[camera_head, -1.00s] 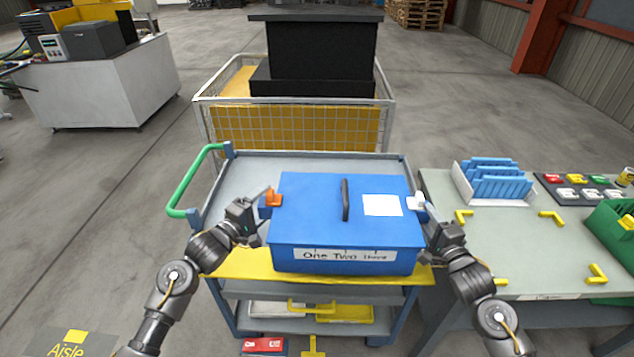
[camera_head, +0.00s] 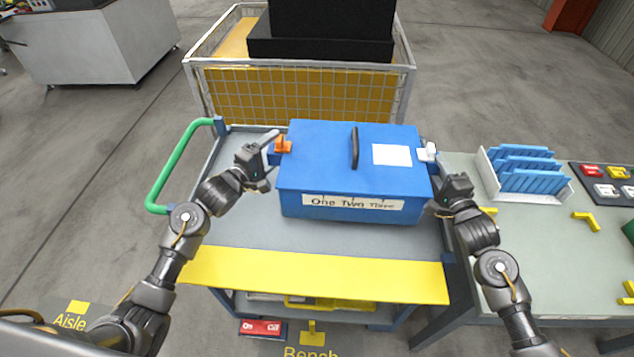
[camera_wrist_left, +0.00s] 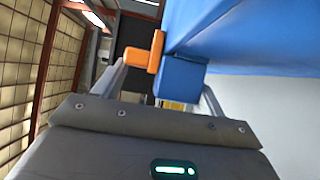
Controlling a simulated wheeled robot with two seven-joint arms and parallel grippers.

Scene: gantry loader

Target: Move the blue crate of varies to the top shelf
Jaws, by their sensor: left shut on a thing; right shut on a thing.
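The blue crate (camera_head: 350,170), with a lid, dark top handle and front label "One Two Three", is level above the cart's grey top shelf (camera_head: 240,215). I cannot tell whether its underside touches the shelf. My left gripper (camera_head: 270,152) is shut on the block at the crate's left side, by an orange latch (camera_head: 283,145). The left wrist view shows this blue block (camera_wrist_left: 181,77) between the fingers, with the orange latch (camera_wrist_left: 156,52) beside it. My right gripper (camera_head: 436,178) is shut at the crate's right side, below a white latch (camera_head: 428,152); its fingertips are partly hidden.
A yellow strip (camera_head: 315,275) runs along the cart's front edge, and a green handle (camera_head: 168,180) sticks out left. A wire cage (camera_head: 300,95) stands close behind. A bench (camera_head: 520,240) with a blue-divided rack (camera_head: 527,172) stands right. The shelf's front part is bare.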

